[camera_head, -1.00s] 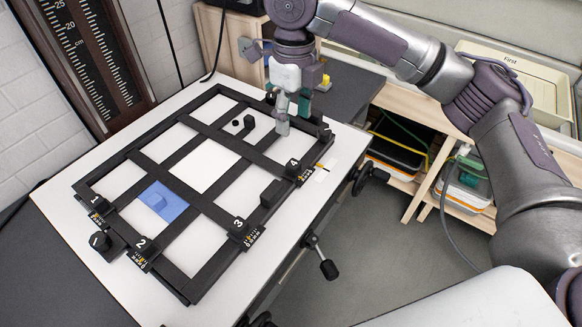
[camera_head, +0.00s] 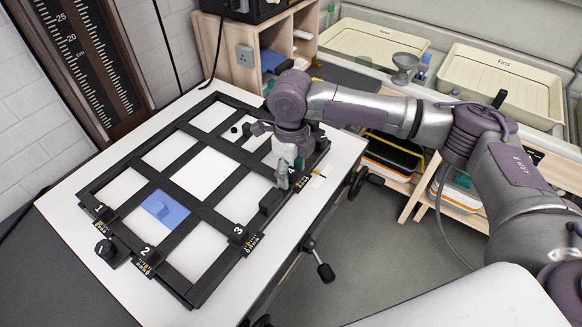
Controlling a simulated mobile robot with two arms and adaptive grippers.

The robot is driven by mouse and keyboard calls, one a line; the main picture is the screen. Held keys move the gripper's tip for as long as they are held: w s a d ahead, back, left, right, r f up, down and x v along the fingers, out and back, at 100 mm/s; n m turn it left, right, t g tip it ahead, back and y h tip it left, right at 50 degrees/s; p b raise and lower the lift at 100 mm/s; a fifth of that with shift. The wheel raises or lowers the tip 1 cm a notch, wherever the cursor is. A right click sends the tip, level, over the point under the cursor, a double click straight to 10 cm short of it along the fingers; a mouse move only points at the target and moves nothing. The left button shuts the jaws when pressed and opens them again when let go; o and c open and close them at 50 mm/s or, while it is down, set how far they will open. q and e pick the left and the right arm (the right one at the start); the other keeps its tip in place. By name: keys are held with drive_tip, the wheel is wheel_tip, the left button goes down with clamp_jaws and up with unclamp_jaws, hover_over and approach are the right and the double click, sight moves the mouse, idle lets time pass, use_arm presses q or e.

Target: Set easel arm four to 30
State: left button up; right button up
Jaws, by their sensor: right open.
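The black easel frame (camera_head: 145,235) lies on a white board, with crossing arms marked 1, 2, 3 at their ends. The number 4 end on the right side is hidden behind my right gripper (camera_head: 289,173); a bit of its scale may show just right of the fingers. The scale is too small to read. My right gripper points down over that end, open, with nothing seen between its fingers; I cannot tell whether it touches the arm. A black block (camera_head: 270,201) stands on the right rail just below the gripper. My left gripper is not in view.
A blue piece (camera_head: 165,208) lies in one opening of the easel. A tall dark column with a centimetre scale (camera_head: 85,60) stands at the back left. Black knobs (camera_head: 325,272) stick out from the right edge of the table. Cream trays (camera_head: 500,85) stand at the back right.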

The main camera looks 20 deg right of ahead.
drive_tip(key=shift+f, duration=0.1)
clamp_jaws()
idle(0.3)
drive_tip(key=shift+r+p, duration=0.25)
drive_tip(key=shift+p, duration=0.4)
drive_tip(key=shift+f, duration=0.1)
drive_tip(key=shift+w+d+f, duration=0.1)
drive_tip(key=shift+d, duration=0.05)
unclamp_jaws()
